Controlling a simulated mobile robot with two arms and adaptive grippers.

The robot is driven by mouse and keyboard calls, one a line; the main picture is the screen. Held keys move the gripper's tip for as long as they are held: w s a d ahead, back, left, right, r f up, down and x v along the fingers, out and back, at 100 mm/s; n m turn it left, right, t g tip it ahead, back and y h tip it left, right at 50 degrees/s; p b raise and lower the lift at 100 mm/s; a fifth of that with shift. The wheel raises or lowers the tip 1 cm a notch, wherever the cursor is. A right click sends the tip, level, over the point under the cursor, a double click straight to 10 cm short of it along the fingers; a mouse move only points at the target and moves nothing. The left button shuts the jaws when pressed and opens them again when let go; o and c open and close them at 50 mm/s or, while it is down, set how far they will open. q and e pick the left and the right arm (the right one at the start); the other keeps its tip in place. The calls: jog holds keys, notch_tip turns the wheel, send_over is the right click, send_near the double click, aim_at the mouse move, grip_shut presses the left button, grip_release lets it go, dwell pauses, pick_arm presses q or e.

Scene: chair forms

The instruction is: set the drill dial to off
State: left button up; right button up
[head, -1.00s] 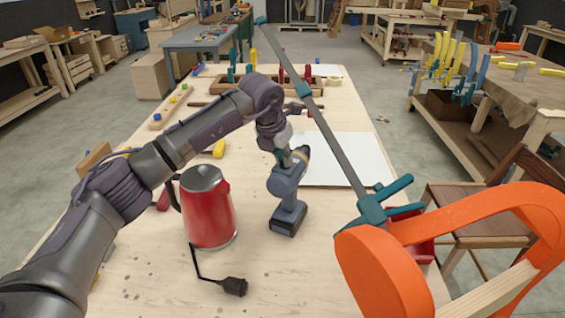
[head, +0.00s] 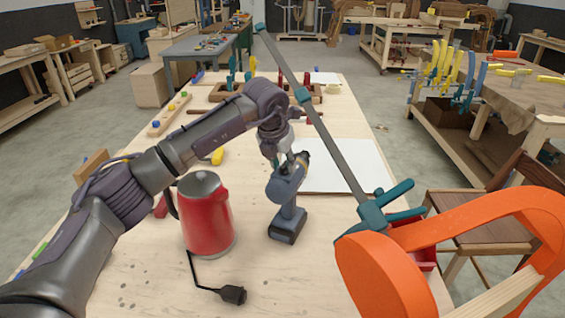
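The drill (head: 287,190) stands upright on its battery on the wooden workbench, in the middle of the head view. Its body is blue-grey with a dark chuck. My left gripper (head: 283,157) comes down from the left arm to the top of the drill, at or just behind its upper body. The fingertips are small and partly hidden by the drill, so I cannot tell whether they touch it or how far apart they are. The dial cannot be made out. My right gripper is not in view.
A red kettle (head: 207,216) stands left of the drill, with a black cord and plug (head: 232,294) in front. An orange chair form (head: 374,272) with a long teal-ended clamp (head: 338,150) fills the right. A white sheet (head: 340,165) lies behind the drill.

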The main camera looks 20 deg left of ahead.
pick_arm(q)
jog(key=v, duration=1.2)
dwell(0.4)
